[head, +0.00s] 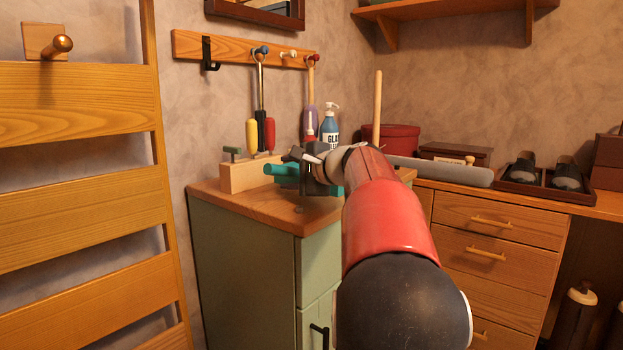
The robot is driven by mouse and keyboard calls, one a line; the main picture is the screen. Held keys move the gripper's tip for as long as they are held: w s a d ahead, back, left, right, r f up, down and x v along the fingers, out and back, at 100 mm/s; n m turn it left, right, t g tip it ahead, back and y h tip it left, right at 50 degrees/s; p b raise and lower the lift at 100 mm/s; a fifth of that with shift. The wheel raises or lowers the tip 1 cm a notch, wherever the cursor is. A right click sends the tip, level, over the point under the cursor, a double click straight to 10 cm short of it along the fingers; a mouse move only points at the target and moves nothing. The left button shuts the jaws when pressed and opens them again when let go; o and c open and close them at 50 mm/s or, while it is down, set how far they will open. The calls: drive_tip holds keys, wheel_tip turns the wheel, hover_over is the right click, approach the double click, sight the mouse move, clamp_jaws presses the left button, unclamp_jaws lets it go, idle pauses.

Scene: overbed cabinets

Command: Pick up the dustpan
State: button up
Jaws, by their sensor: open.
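My gripper (310,176) is at the end of my outstretched red arm, over the wooden top of the green cabinet (243,245). It is open. A teal object (282,172) shows at the gripper's left side and is partly hidden by it. I cannot tell whether this is the dustpan, or whether the gripper touches it. No other thing in view is clearly a dustpan. My gripper and forearm hide part of the cabinet top.
A blue pump bottle (329,128) and a red round box (391,138) stand behind. A grey roll (440,172) lies on the right. The cabinet top's front left is clear.

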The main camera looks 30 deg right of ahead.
drive_tip(key=shift+w+a+f, duration=0.1)
drive_tip(key=shift+w+a, duration=0.05)
drive_tip(key=shift+w, duration=0.25)
clamp_jaws()
drive_tip(key=shift+s+r, duration=0.25)
drive_tip(key=shift+r, duration=0.4)
drive_tip(key=r, duration=0.2)
drive_tip(key=r+p, duration=0.1)
drive_tip(key=r, duration=0.1)
drive_tip(key=r+p, duration=0.1)
drive_tip(key=r, duration=0.1)
drive_tip(key=shift+s+d, duration=0.25)
drive_tip(key=s+d+b, duration=0.1)
drive_tip(key=s+d, duration=0.2)
drive_tip(key=s, duration=0.6)
drive_tip(key=s+d, duration=0.3)
drive_tip(key=s, duration=0.6)
drive_tip(key=shift+d+b, duration=0.2)
drive_tip(key=shift+b, duration=0.15)
drive_tip(key=shift+f, duration=0.15)
